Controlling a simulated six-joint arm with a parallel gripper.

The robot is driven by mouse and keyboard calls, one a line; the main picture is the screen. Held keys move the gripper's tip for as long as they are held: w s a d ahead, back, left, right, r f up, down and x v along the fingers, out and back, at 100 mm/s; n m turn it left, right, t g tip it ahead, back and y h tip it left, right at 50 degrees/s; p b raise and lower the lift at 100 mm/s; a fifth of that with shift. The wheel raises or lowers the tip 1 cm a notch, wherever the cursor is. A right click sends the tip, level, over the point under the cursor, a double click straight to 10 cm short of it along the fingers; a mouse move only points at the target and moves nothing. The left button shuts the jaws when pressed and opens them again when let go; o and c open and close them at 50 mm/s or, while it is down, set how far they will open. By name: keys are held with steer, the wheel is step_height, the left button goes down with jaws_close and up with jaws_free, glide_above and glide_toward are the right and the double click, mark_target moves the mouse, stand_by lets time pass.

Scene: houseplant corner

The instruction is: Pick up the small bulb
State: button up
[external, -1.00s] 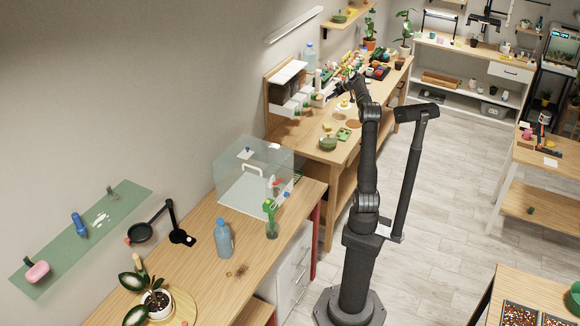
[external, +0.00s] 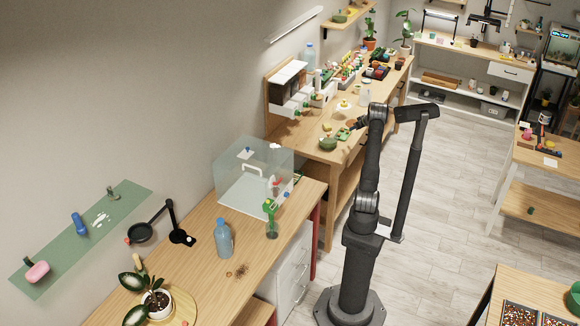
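My gripper (external: 354,127) is at the near end of the long wooden bench (external: 322,154), beside a small green tray (external: 343,134). Its fingers are small and dark, and I cannot tell whether they are open or shut or hold anything. A small yellowish thing (external: 327,127) lies on the bench left of the gripper. Another yellow thing (external: 344,104) sits on a pale dish farther back. I cannot tell whether either is the small bulb; no bulb shows clearly at this size.
A green bowl (external: 328,143) stands near the bench's front edge. Pots and bottles crowd the bench's back. A clear case (external: 253,172), a blue bottle (external: 223,238) and a green-topped bottle (external: 271,218) stand on the nearer bench.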

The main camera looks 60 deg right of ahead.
glide_toward(339, 135)
steer(key=shift+w+d+f, duration=0.4)
steer(key=shift+d+f, duration=0.05)
steer(key=shift+f, duration=0.1)
steer(key=shift+w+d+f, duration=0.4)
steer(key=shift+f, duration=0.2)
steer(key=x, duration=0.5)
steer(key=shift+w+a, duration=0.1)
steer(key=shift+w, duration=0.1)
steer(key=shift+r, duration=0.1)
jaws_close()
